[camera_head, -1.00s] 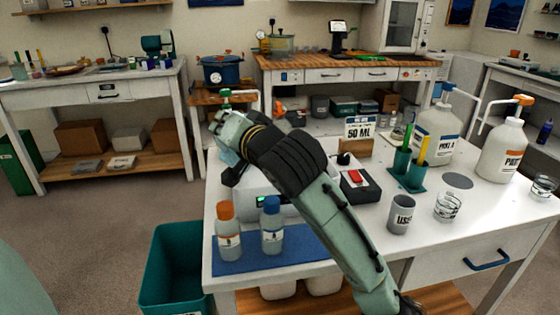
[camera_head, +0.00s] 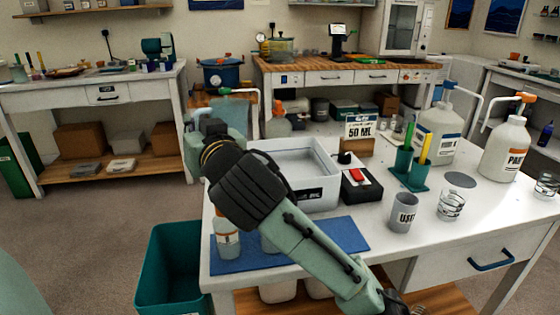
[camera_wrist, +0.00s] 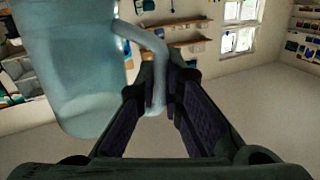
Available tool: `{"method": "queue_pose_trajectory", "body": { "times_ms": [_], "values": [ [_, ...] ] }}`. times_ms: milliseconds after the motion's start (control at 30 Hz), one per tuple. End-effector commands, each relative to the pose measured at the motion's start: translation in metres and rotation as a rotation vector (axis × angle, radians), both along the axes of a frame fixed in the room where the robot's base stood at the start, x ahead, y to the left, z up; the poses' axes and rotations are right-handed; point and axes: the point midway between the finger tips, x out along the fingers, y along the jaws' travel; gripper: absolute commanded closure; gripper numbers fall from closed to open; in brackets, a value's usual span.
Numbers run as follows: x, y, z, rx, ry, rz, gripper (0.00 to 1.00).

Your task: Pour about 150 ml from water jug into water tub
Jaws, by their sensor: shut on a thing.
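My gripper (camera_wrist: 160,100) is shut on the curved handle of a translucent pale blue water jug (camera_wrist: 75,70), which fills the left of the wrist view. Its contents and level cannot be told. In the head view my gripper (camera_head: 208,130) is held up at the left end of the white bench, and the jug is hard to tell from my pale green arm there. An open whitish rectangular tub (camera_head: 326,165), likely the water tub, stands on the bench to the right of my gripper. Its front carries a label, and my arm hides its left side.
An orange-labelled bottle (camera_head: 228,245) stands on a blue mat (camera_head: 335,236), partly behind my arm. A black device with a red button (camera_head: 357,175), a grey cup (camera_head: 403,212) and pump bottles (camera_head: 505,150) stand to the right. A teal bin (camera_head: 165,265) is on the floor at left.

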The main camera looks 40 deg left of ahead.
Motion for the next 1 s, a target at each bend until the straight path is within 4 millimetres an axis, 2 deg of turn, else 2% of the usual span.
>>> {"method": "queue_pose_trajectory", "body": {
  "times_ms": [233, 1000],
  "values": [
    [-0.0074, 0.0015, -0.0022, -0.021, -0.118, -0.001, 1.0],
    [-0.0074, 0.0014, -0.0015, -0.021, -0.122, -0.001, 1.0]
  ]
}}
